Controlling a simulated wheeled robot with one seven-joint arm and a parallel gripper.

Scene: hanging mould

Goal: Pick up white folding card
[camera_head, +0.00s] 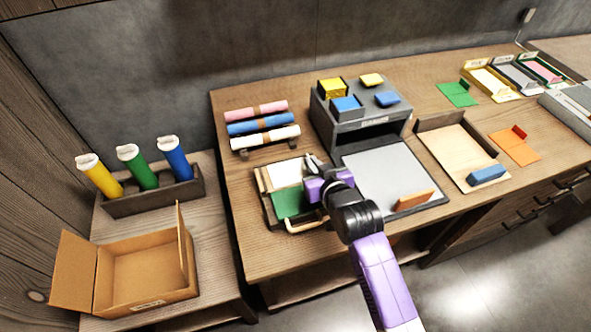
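A white card (286,173) lies in the back part of a small wooden tray with a handle (268,207), on the left part of the table. A green card (290,203) lies in front of it in the same tray. My gripper (312,162) is at the right edge of the tray, beside the white card. Its small grey fingers overlap the card's right side in the picture. I cannot tell whether they touch it or how far apart they are. My purple wrist hides the tray's right side.
A grey board (385,172) with a wooden block (414,199) lies right of my gripper. A dark grey box (360,130) with yellow and blue pieces stands behind. Coloured rolls (262,125) lie on a rack behind the tray. An open cardboard box (140,275) stands on the left table.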

